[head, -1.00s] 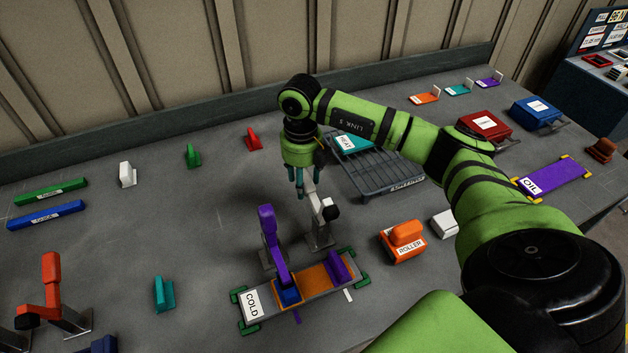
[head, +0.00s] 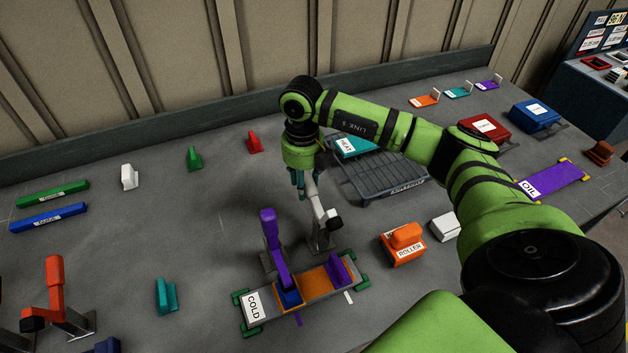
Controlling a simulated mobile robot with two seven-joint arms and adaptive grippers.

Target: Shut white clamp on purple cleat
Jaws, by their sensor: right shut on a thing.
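The white clamp (head: 316,207) stands on a grey bracket behind the belt fixture. Its lever is raised and its black pad (head: 334,217) is up in the air, apart from the purple cleat. The purple cleat (head: 342,268) stands on the orange part of the belt in the fixture marked COLD (head: 254,304). My right gripper (head: 304,192) points down and is shut on the upper end of the white clamp's lever; its fingers partly hide that end. My left gripper is out of view.
A purple clamp (head: 271,235) is down on a blue cleat (head: 289,292) left of the purple cleat. An orange ROLLER block (head: 403,247) and a white block (head: 445,227) lie to the right. A dark rack (head: 385,180) stands behind. The table's middle left is mostly clear.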

